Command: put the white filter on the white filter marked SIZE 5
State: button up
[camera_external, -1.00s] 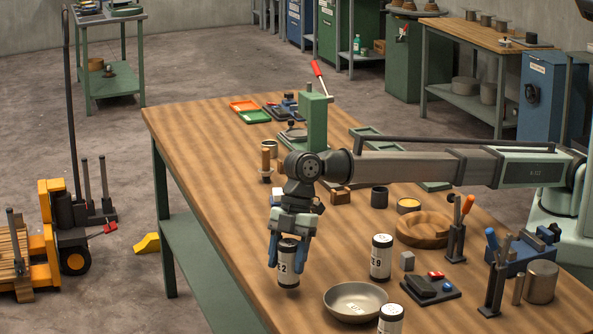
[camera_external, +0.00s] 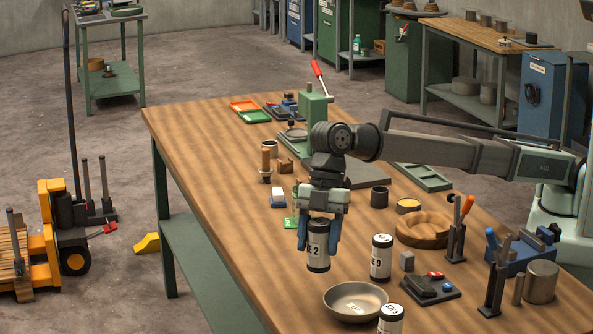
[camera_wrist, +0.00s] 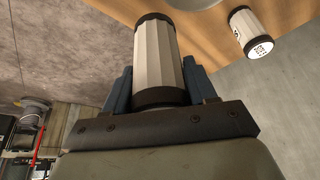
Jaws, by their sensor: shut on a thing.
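My gripper (camera_external: 319,240) is shut on a white filter (camera_external: 318,249) with dark end caps, whose label ends in "E-2". It is held upright above the table, left of another white filter (camera_external: 381,258) whose label ends in "E 9". In the wrist view the held filter (camera_wrist: 158,55) sits between my blue fingers. A third white filter (camera_external: 391,318) stands at the front edge of the external view, cut off at the bottom. Its side label is small and I cannot be sure it reads SIZE 5. One standing filter (camera_wrist: 250,32) also shows in the wrist view.
A grey metal bowl (camera_external: 338,306) stands in front, between the held filter and the front filter. A dark tray (camera_external: 437,291), a grey cube (camera_external: 407,261), a wooden ring (camera_external: 424,241) and tool holders (camera_external: 493,290) crowd the right. The table's left front is bare.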

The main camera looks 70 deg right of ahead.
jog(key=s+a+r+n, duration=0.1)
jog(key=s+a+r, duration=0.35)
jog(key=s, duration=0.55)
jog(key=s+a+r, duration=0.4)
jog(key=s+r, duration=0.1)
jog(key=s, duration=0.5)
jog(key=m, duration=0.3)
send_over(391, 311)
jog(key=shift+t, duration=0.4)
jog(key=shift+f, duration=5.4)
jog(key=shift+f, duration=0.15)
jog(key=o, duration=1.1)
jog(key=v, duration=1.2)
